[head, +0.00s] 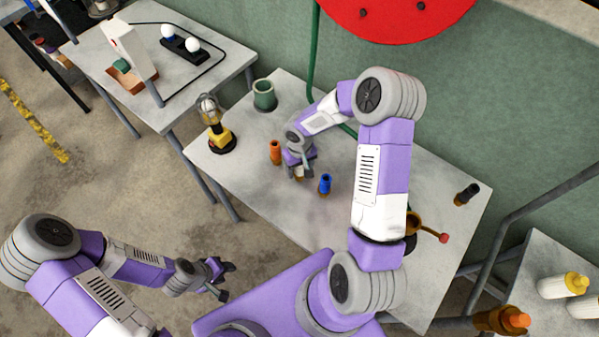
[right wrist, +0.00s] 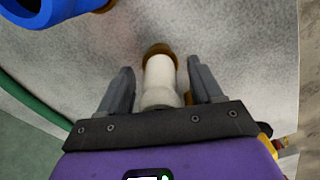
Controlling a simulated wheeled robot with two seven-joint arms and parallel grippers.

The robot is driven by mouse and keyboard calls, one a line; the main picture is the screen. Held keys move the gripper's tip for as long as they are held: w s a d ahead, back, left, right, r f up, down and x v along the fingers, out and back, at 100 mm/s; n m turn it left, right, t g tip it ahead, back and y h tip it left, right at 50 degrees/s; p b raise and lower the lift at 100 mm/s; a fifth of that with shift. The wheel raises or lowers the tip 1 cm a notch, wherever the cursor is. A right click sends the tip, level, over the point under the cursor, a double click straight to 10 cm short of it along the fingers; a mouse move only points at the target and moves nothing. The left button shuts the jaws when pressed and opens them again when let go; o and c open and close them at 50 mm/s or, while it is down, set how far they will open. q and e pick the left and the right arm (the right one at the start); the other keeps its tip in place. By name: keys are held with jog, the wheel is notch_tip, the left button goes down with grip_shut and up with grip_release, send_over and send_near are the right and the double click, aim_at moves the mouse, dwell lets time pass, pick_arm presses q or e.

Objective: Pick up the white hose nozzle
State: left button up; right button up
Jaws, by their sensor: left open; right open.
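The white hose nozzle (right wrist: 160,78) stands on the table between the two open fingers of my right gripper (right wrist: 162,88) in the right wrist view. It has a brown end, and a small gap shows on each side of it. In the head view my right gripper (head: 299,170) is low over the table, and the nozzle is mostly hidden by it. My left gripper (head: 221,277) is open and empty, out over the floor in front of the table.
A blue nozzle (head: 325,184) and an orange nozzle (head: 275,152) stand close to my right gripper. A black nozzle (head: 467,194) is at the table's right. A caged lamp (head: 212,122) and a green pot (head: 264,95) stand at the left. The front middle of the table (head: 285,205) is clear.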

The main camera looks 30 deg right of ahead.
grip_shut()
jog(key=shift+r, duration=0.15)
